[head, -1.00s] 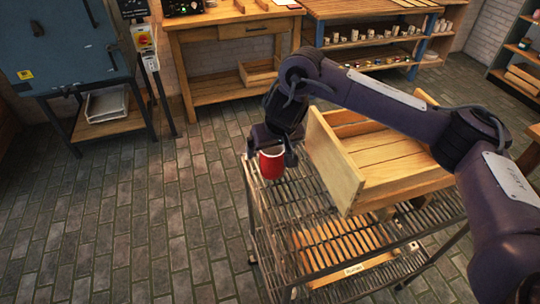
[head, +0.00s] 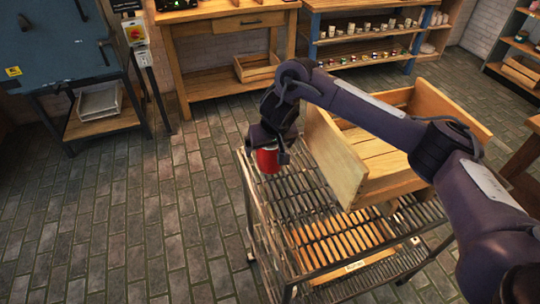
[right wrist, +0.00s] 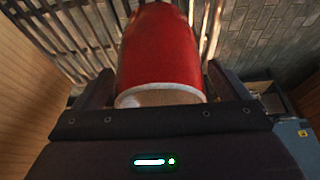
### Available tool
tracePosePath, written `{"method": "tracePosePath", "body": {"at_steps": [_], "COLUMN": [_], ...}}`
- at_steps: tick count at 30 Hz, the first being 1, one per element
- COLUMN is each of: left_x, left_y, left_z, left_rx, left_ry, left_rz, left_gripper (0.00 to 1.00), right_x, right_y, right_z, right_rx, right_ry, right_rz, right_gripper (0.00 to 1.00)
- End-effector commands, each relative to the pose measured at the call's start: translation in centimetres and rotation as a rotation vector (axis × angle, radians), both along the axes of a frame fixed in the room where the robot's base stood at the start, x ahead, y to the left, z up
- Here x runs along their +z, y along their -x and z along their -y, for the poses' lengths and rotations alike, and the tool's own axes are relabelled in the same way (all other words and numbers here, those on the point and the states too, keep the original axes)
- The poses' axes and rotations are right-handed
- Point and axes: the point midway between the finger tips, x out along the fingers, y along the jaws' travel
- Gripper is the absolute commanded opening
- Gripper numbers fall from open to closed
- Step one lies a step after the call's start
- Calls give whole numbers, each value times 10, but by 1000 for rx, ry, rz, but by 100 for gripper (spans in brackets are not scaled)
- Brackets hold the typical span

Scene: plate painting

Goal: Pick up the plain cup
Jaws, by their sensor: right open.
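A plain red cup (head: 267,161) with a pale rim stands at the left back corner of the wire rack cart (head: 290,200) in the head view. In the right wrist view the cup (right wrist: 160,55) fills the middle, its pale rim toward the camera. My right gripper (head: 268,148) is at the cup, with its fingers on either side of it. In the right wrist view the right gripper (right wrist: 158,88) is open around the cup; whether a finger touches it I cannot tell. The gripper hides the cup's upper part in the head view. My left gripper is not in view.
A wooden crate (head: 337,165) sits on the cart close to the right of the gripper, under my right forearm. A workbench (head: 225,85) and a shelf with several small cups (head: 365,27) stand behind. Open brick floor (head: 110,220) lies to the left.

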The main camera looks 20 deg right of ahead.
Motion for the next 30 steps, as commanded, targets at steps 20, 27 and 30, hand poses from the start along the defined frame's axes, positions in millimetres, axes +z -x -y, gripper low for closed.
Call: {"method": "tracePosePath", "body": {"at_steps": [20,27,30], "left_x": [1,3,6], "left_y": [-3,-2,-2], "left_z": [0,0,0], "left_rx": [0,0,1], "left_ry": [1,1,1], "left_rz": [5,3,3], "left_gripper": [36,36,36], "right_x": [1,13,28], "right_y": [0,-1,-1], "right_z": [0,-1,-1], "right_rx": [0,0,1], "right_ry": [-1,-1,-1], "right_rz": [1,2,5], "right_gripper": [39,39,39]}}
